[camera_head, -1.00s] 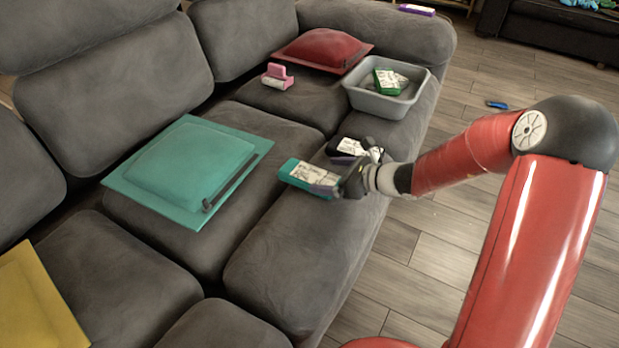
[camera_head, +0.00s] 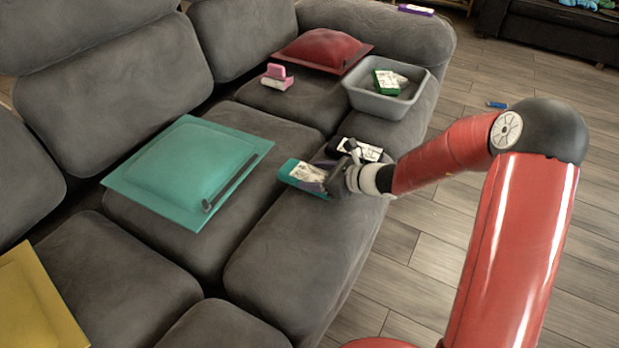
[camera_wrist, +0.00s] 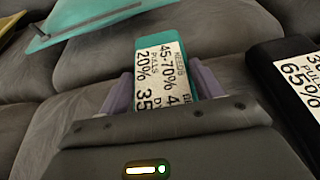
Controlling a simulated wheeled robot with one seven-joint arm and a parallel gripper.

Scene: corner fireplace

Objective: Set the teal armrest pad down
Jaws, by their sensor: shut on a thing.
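The teal armrest pad (camera_head: 297,172) is a small teal block with a white printed label. My gripper (camera_head: 325,180) is shut on it above the front part of the grey sofa seat. In the wrist view the pad (camera_wrist: 161,62) sits between the two purple fingers of my gripper (camera_wrist: 163,88), label towards the camera. Its near end is hidden by the gripper body. I cannot tell whether its underside touches the seat.
A black labelled block (camera_head: 368,151) lies on the seat just right of the gripper; it also shows in the wrist view (camera_wrist: 285,75). A large teal cushion (camera_head: 180,165) lies to the left. A grey bin (camera_head: 378,104) and a pink object (camera_head: 277,77) are behind. The front seat cushion (camera_head: 285,260) is clear.

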